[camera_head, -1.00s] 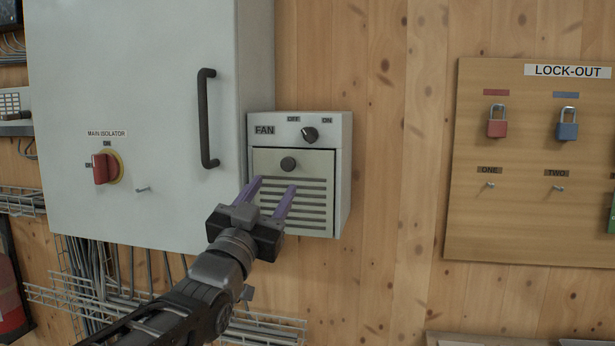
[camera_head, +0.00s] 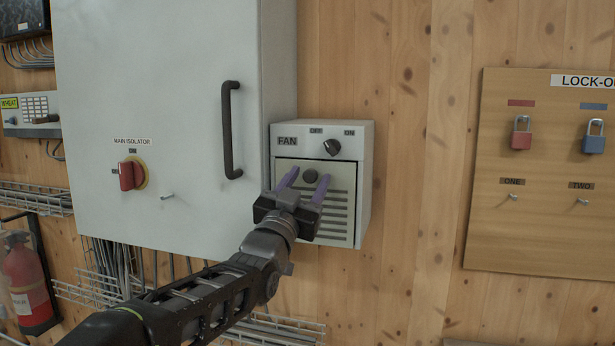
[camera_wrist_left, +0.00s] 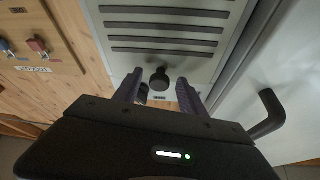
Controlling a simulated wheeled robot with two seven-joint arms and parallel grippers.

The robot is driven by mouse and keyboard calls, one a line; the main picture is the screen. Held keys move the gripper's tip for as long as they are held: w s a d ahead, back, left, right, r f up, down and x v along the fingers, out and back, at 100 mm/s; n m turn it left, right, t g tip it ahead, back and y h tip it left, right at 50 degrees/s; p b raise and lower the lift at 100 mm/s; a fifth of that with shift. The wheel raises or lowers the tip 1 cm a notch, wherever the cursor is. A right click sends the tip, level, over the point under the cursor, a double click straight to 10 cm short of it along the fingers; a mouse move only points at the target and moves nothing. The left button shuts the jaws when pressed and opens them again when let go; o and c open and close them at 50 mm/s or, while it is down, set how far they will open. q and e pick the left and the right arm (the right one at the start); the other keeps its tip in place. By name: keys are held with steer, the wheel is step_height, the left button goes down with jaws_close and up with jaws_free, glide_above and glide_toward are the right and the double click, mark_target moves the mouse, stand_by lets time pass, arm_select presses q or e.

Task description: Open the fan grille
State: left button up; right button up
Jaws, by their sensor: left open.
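The fan box (camera_head: 366,190) is a pale box on the wooden wall with a rotary switch (camera_head: 331,147) at its top. Its slotted grille (camera_head: 337,213) sits flat in the front and looks shut. A dark round knob (camera_head: 310,176) is on the grille's upper part. My left gripper (camera_head: 307,180) is open, its purple fingers pointing up at either side of the knob. In the left wrist view the knob (camera_wrist_left: 159,78) lies between the fingertips (camera_wrist_left: 160,85), and I see no contact. The gripper body hides the grille's lower left. My right gripper is not in view.
A grey cabinet (camera_head: 160,75) with a dark handle (camera_head: 228,130) and a red main isolator switch (camera_head: 130,175) stands left of the fan box. A lock-out board (camera_head: 490,230) with padlocks is at right. The wooden wall between is clear.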

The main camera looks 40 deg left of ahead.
arm_select(q)
jaws_close()
stand_by(0.5)
stand_by(0.9)
